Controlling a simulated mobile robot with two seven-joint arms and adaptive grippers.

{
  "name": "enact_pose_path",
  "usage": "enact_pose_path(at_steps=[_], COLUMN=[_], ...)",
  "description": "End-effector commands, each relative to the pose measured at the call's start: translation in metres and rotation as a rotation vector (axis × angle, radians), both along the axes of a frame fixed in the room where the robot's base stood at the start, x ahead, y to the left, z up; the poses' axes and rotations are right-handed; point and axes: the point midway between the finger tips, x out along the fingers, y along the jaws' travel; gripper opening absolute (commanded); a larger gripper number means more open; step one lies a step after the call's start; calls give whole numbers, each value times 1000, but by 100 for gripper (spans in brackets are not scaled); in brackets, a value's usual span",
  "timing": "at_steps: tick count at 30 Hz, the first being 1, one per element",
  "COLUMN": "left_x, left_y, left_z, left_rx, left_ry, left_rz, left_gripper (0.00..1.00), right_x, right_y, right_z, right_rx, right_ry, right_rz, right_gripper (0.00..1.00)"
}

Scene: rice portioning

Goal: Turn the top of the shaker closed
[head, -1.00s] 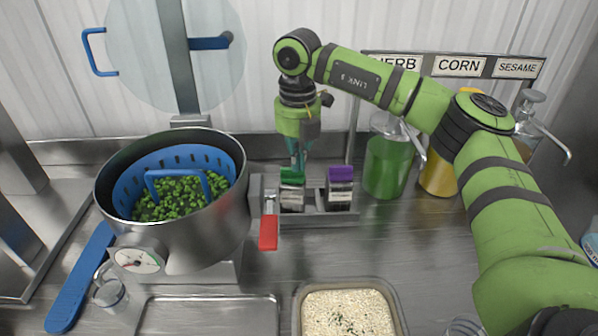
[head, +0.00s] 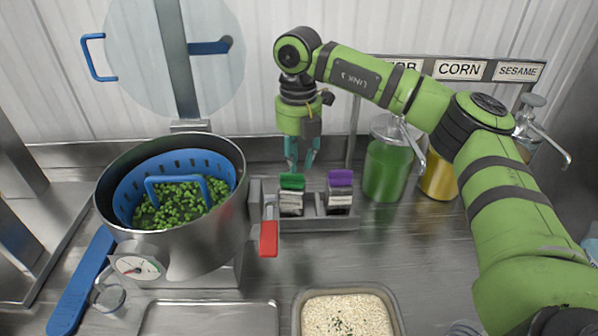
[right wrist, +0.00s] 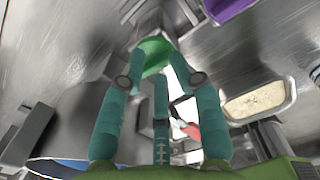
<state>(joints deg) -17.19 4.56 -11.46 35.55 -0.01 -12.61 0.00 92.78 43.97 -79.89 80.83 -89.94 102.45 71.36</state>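The shaker with the green top (head: 291,181) stands upright in the left slot of a metal rack (head: 318,224). A second shaker with a purple top (head: 340,178) stands beside it on the right. My right gripper (head: 301,166) points down just above the green top, with its teal fingers spread and nothing held. In the right wrist view the fingers (right wrist: 156,72) are apart around and above the green top (right wrist: 152,55). The frames do not clearly show the top's open or closed setting. My left gripper is out of view.
A rice tray (head: 392,300) is in front. Green (head: 385,170) and yellow (head: 438,178) pump bottles stand to the right.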

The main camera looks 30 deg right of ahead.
Motion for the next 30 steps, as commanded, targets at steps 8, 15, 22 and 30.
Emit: enact_pose_path(at_steps=[8, 15, 22, 30], left_x=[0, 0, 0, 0], left_y=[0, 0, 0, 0], left_z=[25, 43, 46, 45], left_rx=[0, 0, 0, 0], left_ry=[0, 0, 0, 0], left_rz=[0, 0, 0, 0], left_gripper=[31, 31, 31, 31], right_x=[0, 1, 0, 0], right_y=[1, 1, 1, 1], right_z=[35, 59, 65, 64], right_rx=[2, 2, 3, 3], right_ry=[-3, -4, -3, -3], right_rz=[2, 1, 2, 2], right_gripper=[31, 31, 31, 31])
